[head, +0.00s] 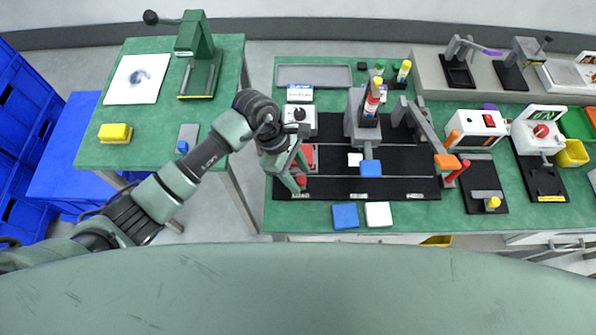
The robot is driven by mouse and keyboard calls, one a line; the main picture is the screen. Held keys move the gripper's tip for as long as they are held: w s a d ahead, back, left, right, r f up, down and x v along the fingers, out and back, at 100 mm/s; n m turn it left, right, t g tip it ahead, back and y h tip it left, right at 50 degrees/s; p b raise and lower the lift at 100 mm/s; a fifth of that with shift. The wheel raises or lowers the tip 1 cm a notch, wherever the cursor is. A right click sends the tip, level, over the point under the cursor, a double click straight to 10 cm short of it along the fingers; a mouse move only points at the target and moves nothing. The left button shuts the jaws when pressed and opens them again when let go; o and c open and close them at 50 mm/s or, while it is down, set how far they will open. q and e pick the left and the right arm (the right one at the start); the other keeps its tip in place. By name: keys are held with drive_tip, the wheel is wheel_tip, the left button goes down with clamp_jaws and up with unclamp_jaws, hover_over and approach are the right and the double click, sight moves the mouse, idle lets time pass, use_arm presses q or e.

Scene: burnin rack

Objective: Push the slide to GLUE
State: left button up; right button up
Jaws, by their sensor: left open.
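My left gripper (299,178) is open and points down at the left end of a black track board (410,160). A red block (308,153) and a small red knob (300,181) show right beside its fingers, and the gripper partly hides them. I cannot tell whether the fingers touch them. These red parts look like the slide, but no GLUE lettering is readable. A grey station (355,125) with a red and white bottle (371,98) stands over the middle of the board, with a blue pad (371,168) at its front. My right gripper is not in view.
A white box with a knob (300,116) stands behind the gripper. Blue (345,216) and white (378,214) tiles lie at the bench's front edge. A grey arm with an orange tip (446,161) stands at the board's right. A gap separates this bench from the left table (150,155).

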use_arm(q)
clamp_jaws()
drive_tip(key=shift+w, duration=0.1)
idle(1.3)
